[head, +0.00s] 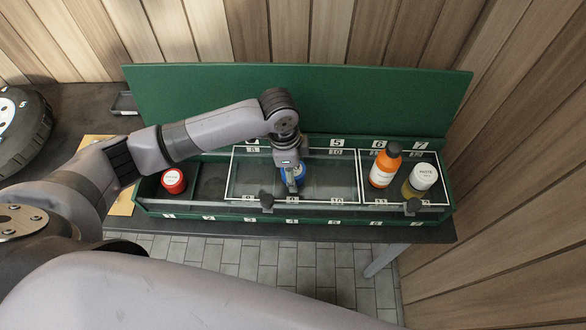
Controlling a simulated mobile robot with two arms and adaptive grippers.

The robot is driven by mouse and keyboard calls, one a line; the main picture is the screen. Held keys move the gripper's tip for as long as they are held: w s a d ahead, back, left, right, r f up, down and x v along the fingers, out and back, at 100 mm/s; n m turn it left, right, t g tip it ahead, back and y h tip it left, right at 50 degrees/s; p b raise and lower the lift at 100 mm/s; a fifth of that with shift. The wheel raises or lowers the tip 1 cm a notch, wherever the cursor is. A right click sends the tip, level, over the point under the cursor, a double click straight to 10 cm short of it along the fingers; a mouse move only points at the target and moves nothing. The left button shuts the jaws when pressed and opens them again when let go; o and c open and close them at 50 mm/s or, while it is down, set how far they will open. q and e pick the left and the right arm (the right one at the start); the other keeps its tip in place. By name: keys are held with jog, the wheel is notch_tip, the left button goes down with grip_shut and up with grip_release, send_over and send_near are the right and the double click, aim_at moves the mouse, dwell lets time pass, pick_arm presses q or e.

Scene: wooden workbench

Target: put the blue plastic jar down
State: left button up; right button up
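The blue plastic jar (301,171) is in the middle of the long green box, partly hidden by my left gripper (292,185). My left gripper comes down from above, and its fingers appear closed around the jar. Blue shows on both sides of the near finger. Whether the jar's base touches the box floor is hidden. My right gripper is not in view.
The green box (190,212) has numbered edges, white-framed panels and a raised back panel (200,95). A red-lidded jar (173,181) stands left; an orange bottle (384,168) and white-capped jar (423,178) stand right. Dark knobs (267,199) (412,206) stick up in front.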

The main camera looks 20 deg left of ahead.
pick_arm(q)
jog(key=shift+o, duration=1)
jog(key=shift+r, duration=0.25)
notch_tip(320, 180, up, 12)
jog(key=a+b, duration=0.1)
jog(key=b, duration=0.1)
jog(key=shift+s+a, duration=0.2)
jog(key=shift+f, duration=0.15)
